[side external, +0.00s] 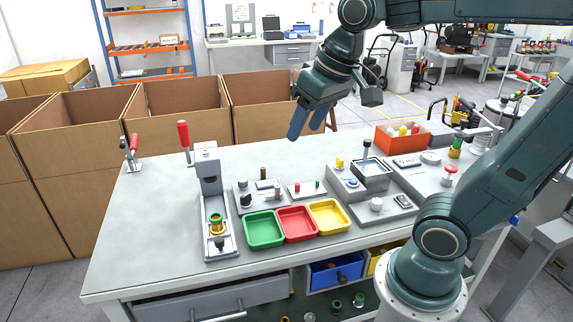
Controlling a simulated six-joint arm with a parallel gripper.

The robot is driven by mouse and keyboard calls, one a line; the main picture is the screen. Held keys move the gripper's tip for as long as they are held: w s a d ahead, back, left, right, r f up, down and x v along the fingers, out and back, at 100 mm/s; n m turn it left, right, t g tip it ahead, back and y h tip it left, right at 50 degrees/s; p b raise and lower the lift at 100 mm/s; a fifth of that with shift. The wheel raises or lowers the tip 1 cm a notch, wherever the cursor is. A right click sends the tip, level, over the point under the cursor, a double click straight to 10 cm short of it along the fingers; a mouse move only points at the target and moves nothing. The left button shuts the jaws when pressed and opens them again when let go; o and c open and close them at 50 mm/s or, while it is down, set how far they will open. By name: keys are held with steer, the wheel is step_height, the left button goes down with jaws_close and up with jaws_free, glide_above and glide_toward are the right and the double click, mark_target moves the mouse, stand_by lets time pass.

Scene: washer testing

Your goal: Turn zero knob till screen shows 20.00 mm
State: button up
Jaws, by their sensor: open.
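My gripper (305,131) is open and empty, its two blue fingers pointing down. It hangs in the air above the back of the bench and touches nothing. The screen's digits are too small to read. My gripper is well above, behind and to the left of this panel. Other small knobs stand on a grey panel (257,187) further left.
Green (264,245), red (297,236) and yellow (346,229) trays line the bench front. A red-handled press (207,165) stands left, a toggle clamp (133,158) at the left corner. An orange bin (388,139) sits at the back right. Cardboard boxes (180,125) stand behind. The bench's left end is mostly clear.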

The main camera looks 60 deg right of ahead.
steer(key=w+d+m+g, duration=0.1)
steer(key=w+d+m, duration=0.15)
steer(key=w, duration=0.65)
steer(key=m+g, duration=0.4)
steer(key=m, duration=0.3)
glide_above(243, 180)
step_height(243, 180, down, 19)
steer(key=shift+n, duration=0.25)
steer(key=shift+a, duration=0.1)
step_height(243, 180, down, 14)
steer(key=shift+r, duration=0.1)
steer(key=shift+c, duration=0.4)
